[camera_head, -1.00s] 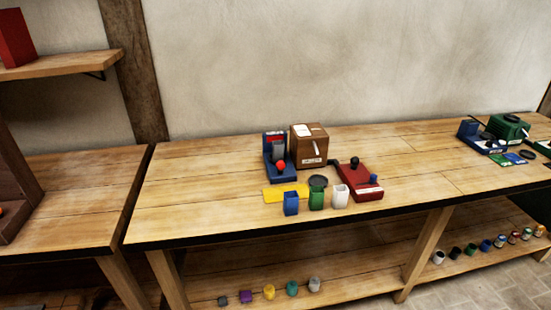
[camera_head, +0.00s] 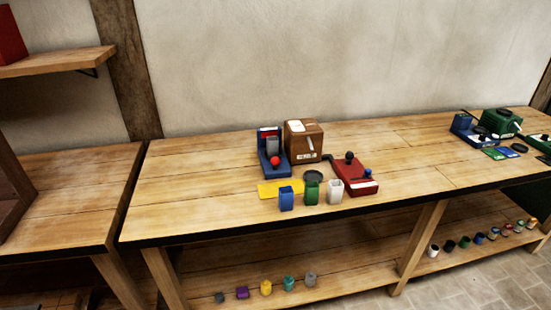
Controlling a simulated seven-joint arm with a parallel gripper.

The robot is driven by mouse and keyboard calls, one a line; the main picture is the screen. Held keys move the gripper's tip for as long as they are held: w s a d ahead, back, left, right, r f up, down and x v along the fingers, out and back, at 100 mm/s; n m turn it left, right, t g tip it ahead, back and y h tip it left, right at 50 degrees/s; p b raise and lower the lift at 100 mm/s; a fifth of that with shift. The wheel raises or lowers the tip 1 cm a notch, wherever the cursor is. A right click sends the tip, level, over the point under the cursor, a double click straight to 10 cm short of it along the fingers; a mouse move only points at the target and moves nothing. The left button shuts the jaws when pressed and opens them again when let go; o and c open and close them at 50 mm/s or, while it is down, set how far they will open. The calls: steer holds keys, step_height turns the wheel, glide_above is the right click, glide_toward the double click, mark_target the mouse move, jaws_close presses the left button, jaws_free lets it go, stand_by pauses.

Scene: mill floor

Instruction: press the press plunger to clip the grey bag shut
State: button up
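A blue device (camera_head: 273,169) with a red ball knob and an upright grey block (camera_head: 272,147) stands near the middle of the bench. A red device (camera_head: 355,182) with a black knob (camera_head: 350,157) and a small blue part lies to its right. I cannot tell which knob is the press plunger. No thing is clearly a grey bag; the grey block in the blue device and a small grey pot (camera_head: 311,279) on the lower shelf are the grey items I see. My gripper is not in view.
More devices (camera_head: 500,123) sit far right. The bench's left part is clear.

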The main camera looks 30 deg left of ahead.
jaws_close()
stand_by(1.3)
